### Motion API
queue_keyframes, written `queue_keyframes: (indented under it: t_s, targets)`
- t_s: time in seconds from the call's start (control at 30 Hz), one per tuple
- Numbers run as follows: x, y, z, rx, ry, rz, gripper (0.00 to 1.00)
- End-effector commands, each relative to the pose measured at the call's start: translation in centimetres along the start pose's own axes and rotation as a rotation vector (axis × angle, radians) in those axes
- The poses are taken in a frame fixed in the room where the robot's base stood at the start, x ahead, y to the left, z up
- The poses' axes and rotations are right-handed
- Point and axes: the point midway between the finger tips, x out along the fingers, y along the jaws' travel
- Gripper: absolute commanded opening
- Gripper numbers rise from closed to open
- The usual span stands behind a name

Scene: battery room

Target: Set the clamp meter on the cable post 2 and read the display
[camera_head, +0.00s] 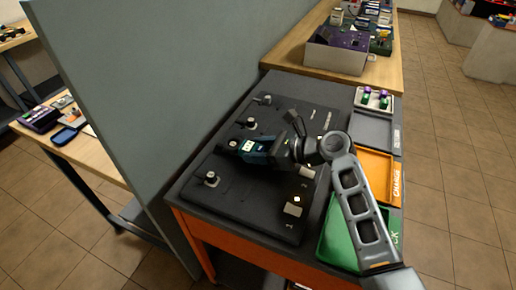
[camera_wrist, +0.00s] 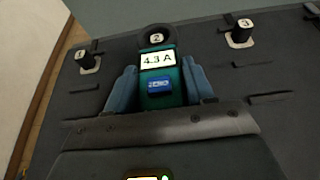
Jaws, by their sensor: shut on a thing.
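The clamp meter (camera_wrist: 168,70) is teal with a dark ring jaw, a white display and a blue button. My gripper (camera_wrist: 160,88) is shut on its body, one blue-grey finger on each side. The jaw ring appears around cable post 2 (camera_wrist: 156,38), whose numbered top shows inside it. The display reads 4.3 A. In the head view, the meter (camera_head: 254,152) reaches left from my gripper (camera_head: 272,152) to post 2 (camera_head: 232,144) on the black panel (camera_head: 250,205). The lower part of post 2 is hidden by the jaw.
Post 1 (camera_wrist: 86,60) and post 3 (camera_wrist: 240,32) stand on either side. A grey wall (camera_head: 150,90) rises left of the panel. Green (camera_head: 338,240), orange (camera_head: 376,165) and grey (camera_head: 373,127) trays line the right side. A box (camera_head: 335,58) stands on the wooden bench behind.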

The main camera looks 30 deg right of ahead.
Motion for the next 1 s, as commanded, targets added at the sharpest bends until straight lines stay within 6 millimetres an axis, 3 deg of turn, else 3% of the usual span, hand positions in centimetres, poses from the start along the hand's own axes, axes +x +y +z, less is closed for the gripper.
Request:
queue_keyframes:
  t_s: [0.1, 0.13, 0.23, 0.53, 1.0]
  targets:
    - [0.1, 0.0, -0.2, 0.0, -0.001, 0.0, 0.07]
    - [0.1, 0.0, -0.2, 0.0, -0.001, 0.0, 0.54]
    - [0.1, 0.0, -0.1, 0.0, -0.001, 0.0, 0.63]
    - [-0.2, 0.0, -0.1, 0.001, 0.001, 0.0, 0.64]
    - [-3.5, 0.0, -0.3, 0.0, 0.0, -0.001, 0.64]
